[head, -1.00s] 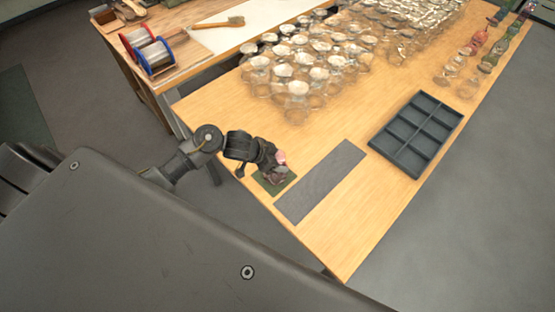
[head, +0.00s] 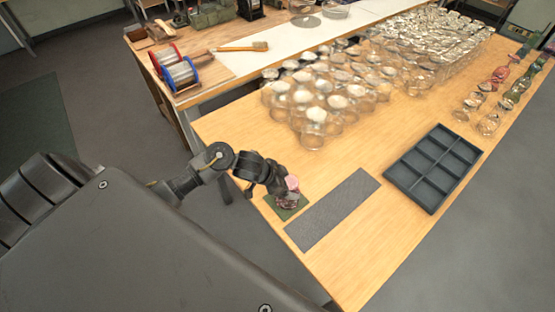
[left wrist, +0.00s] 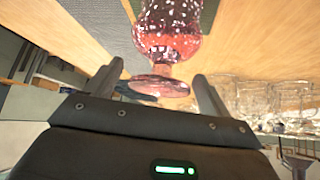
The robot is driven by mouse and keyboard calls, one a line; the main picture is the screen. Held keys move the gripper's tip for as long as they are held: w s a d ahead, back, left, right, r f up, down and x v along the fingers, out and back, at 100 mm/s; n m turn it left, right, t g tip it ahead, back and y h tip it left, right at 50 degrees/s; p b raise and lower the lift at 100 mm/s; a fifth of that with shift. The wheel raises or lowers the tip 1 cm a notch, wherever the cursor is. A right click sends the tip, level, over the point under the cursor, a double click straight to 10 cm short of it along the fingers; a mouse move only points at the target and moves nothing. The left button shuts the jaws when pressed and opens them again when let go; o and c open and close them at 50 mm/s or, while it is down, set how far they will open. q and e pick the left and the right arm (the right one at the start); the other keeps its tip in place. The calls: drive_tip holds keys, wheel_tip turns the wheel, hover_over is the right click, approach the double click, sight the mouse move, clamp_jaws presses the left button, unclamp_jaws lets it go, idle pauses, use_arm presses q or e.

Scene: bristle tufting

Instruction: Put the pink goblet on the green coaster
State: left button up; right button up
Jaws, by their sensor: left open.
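The pink goblet (head: 291,184) stands over the green coaster (head: 284,214) near the table's front left edge. It appears to rest on it, but the contact is partly hidden. In the left wrist view the speckled pink-red goblet (left wrist: 168,40) shows close up, its round foot (left wrist: 160,87) nearest the gripper. I cannot tell for certain which end is up. My left gripper (head: 280,187) is right beside the goblet. In the wrist view its two fingers (left wrist: 155,75) are spread, with gaps on both sides of the foot. My right gripper is out of view.
A dark grey mat (head: 334,209) lies just right of the coaster. A dark divided tray (head: 408,185) is further right. Many clear glasses (head: 315,115) crowd the back, and coloured ones (head: 500,75) line the right edge. Bare wood lies between mat and tray.

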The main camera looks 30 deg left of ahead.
use_arm(q)
drive_tip(key=v, duration=1)
drive_tip(key=shift+p, duration=0.45)
